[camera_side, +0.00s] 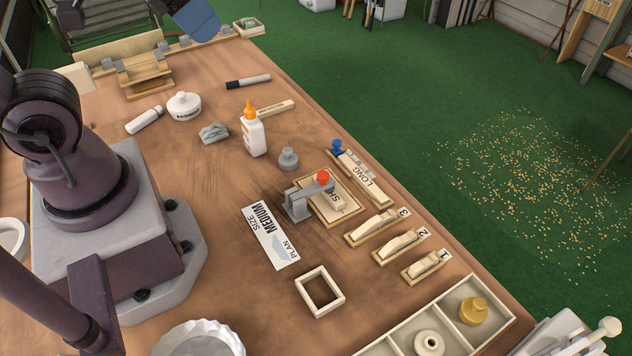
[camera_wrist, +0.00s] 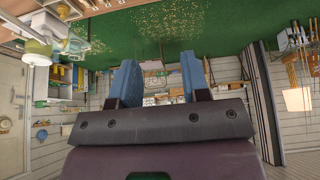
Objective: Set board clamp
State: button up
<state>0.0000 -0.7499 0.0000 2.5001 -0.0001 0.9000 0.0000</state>
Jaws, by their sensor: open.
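A grey clamp (camera_side: 299,204) with a red knob (camera_side: 323,177) stands on the workbench, its arm reaching over a wooden board (camera_side: 341,206) whose lettering is partly hidden. Behind it, a blue-knobbed piece (camera_side: 337,148) is at the end of a board marked LONG (camera_side: 357,176). A white card (camera_side: 270,237) reads PLAN, SIZE MEDIUM and lies in front of the clamp. My gripper (camera_wrist: 160,82) is open and empty, its two blue fingers spread apart in the wrist view. In the side view a blue finger (camera_side: 198,18) shows at the top edge, far from the clamp.
A glue bottle (camera_side: 253,132) and a grey knob-shaped piece (camera_side: 288,158) stand behind the clamp. Wooden pieces numbered 1, 2 and 3 (camera_side: 405,242) lie to its right. A square frame (camera_side: 319,291) and divided tray (camera_side: 396,335) are in front. Bare bench lies left of the card.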

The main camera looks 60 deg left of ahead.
dwell(0.4)
jog(key=shift+o, duration=0.7)
jog(key=m+g+h, duration=0.3)
jog(key=m+g, duration=0.6)
jog(key=m, duration=1.8)
send_near(323, 173)
jog(key=x, duration=0.8)
jog(key=shift+s+d+f, duration=0.15)
jog(key=shift+f, duration=0.15)
